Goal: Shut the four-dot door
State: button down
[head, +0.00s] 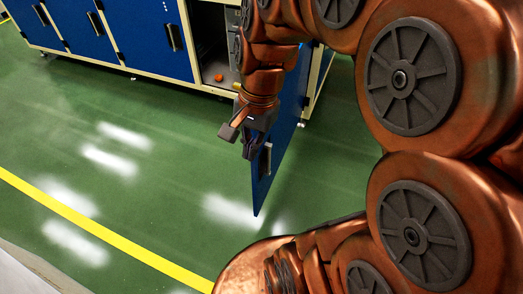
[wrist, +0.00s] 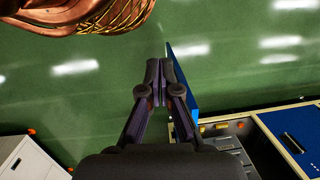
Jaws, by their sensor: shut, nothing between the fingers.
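A blue door (head: 272,175) stands open, swung out from the blue cabinet over the green floor. A dark handle-like part (head: 265,158) shows on it near its free edge. No dots can be made out on it.
The open compartment (wrist: 230,132) holds small orange and yellow things; an orange one (head: 219,77) shows in the head view. Shut blue doors (head: 150,35) line the cabinet's left. A white drawer unit (wrist: 28,160) stands lower left in the wrist view. Green floor lies clear left of the door.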

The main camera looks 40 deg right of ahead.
jog(key=w+d+f+m+t+b, duration=0.2)
jog(key=w+d+f+m+b, duration=0.3)
jog(key=d+m, duration=0.4)
jog(key=w+d+f+m+t+b, duration=0.2)
jog(key=d+f+m+b, duration=0.3)
jog(key=d+m+b, duration=0.35)
jog(key=w+a+f+b, duration=0.1)
jog(key=w+a+f, duration=0.2)
jog(key=w+f, duration=0.3)
jog(key=shift+b+x, duration=0.3)
jog(key=shift+x, duration=1.05)
jog(key=shift+s+a+y, duration=0.1)
jog(key=shift+a+y, duration=0.1)
jog(key=shift+y, duration=0.1)
